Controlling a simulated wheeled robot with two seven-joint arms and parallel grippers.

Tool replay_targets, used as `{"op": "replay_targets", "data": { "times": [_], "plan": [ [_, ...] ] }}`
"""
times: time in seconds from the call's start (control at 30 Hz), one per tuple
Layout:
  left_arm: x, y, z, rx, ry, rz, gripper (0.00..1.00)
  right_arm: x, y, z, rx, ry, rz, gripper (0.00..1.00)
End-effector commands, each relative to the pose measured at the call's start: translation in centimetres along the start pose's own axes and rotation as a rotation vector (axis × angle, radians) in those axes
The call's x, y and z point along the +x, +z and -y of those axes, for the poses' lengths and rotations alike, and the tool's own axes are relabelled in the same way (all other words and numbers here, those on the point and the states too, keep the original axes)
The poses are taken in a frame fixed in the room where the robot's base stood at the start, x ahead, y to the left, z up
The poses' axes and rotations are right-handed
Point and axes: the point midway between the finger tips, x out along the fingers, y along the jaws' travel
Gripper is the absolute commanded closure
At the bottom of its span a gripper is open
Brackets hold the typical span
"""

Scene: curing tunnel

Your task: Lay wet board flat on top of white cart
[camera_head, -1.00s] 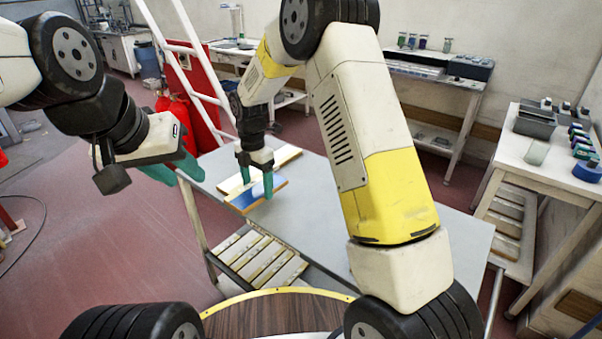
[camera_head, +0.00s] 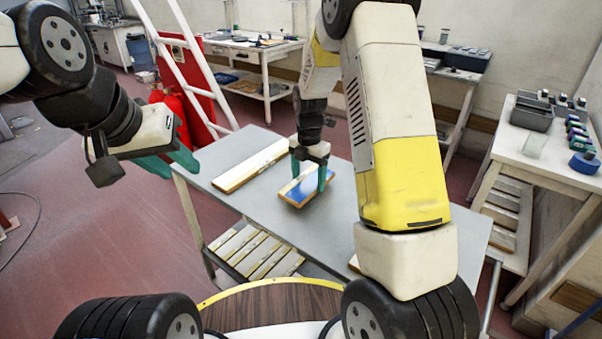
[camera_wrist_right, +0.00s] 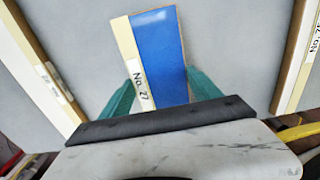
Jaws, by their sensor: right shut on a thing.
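The blue board (camera_head: 297,190), with a cream edge strip and pale wood sides, is in my right gripper (camera_head: 308,178). The green fingers grip its two long edges. In the right wrist view the board (camera_wrist_right: 160,45) carries a "No. 27" label, and its blue face is towards the camera. It is over the middle of the pale grey-white cart top (camera_head: 245,203), roughly level; I cannot tell whether it touches. My left gripper (camera_head: 170,163) is away to the left, beyond the cart's edge, seen side-on with nothing visible in it.
A long cream board (camera_head: 250,166) lies on the cart top, left of the blue one. Another board (camera_wrist_right: 297,60) lies on the right in the wrist view. Several boards (camera_head: 250,252) fill a lower shelf. Bare top separates the boards. A side bench (camera_head: 545,155) stands right.

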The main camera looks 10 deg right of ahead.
Motion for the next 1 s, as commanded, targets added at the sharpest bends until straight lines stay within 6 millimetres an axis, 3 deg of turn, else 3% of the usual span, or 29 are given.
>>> {"op": "replay_targets", "data": {
  "times": [0.2, 0.57, 0.6, 0.67, 0.7, 1.0],
  "plan": [
    [0.0, 0.0, 0.0, 0.0, 0.0, 0.0, 0.64, 2.9, -0.1, 0.0, -0.001, -0.003, -0.002, 0.72],
    [0.0, 0.0, 0.0, 0.0, 0.0, 0.0, 0.64, 3.3, -0.1, 0.0, 0.0, -0.001, -0.001, 0.72],
    [0.0, 0.0, 0.0, 0.0, 0.0, 0.0, 0.64, 3.3, -0.1, -0.1, 0.0, -0.001, 0.0, 0.22],
    [0.0, 0.0, 0.0, 0.0, 0.0, 0.0, 0.64, 3.3, -0.1, -0.1, 0.0, -0.001, 0.0, 0.1],
    [0.0, 0.0, 0.0, 0.0, 0.0, 0.0, 0.64, 3.3, -0.1, -0.1, 0.0, -0.001, 0.0, 0.06],
    [0.0, 0.0, 0.0, 0.0, 0.0, 0.0, 0.64, 3.2, -0.1, -0.1, 0.0, -0.001, 0.0, 0.06]
  ]
}}
